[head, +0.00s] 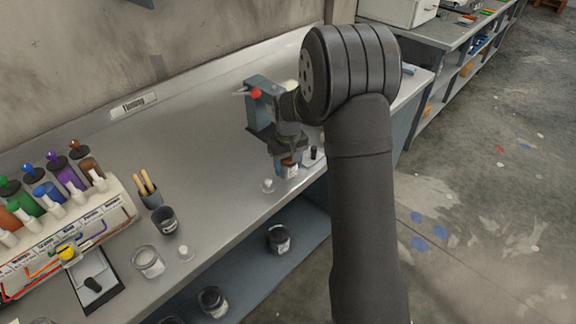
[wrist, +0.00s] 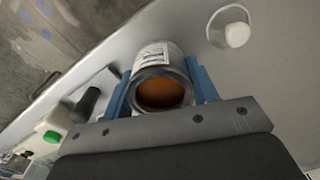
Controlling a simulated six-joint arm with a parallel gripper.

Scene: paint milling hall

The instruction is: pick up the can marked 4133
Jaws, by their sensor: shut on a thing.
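A small metal can (wrist: 150,60) with a white label and orange-brown contents sits between the blue fingers of my gripper (wrist: 163,88) in the wrist view. The fingers are closed against its two sides. The label's print is too small and tilted to read, so I cannot confirm 4133. In the head view my gripper (head: 288,157) points down near the front edge of the bench, with the can (head: 290,170) below it, partly hidden by the fingers. I cannot tell whether the can touches the bench.
A grey-blue machine (head: 259,88) with a red knob stands close behind my gripper. A small clear dish (head: 268,186) lies left of the can. A dark cup (head: 165,220), a glass jar (head: 148,262) and a bottle rack (head: 75,235) are further left. The bench middle (head: 200,140) is clear.

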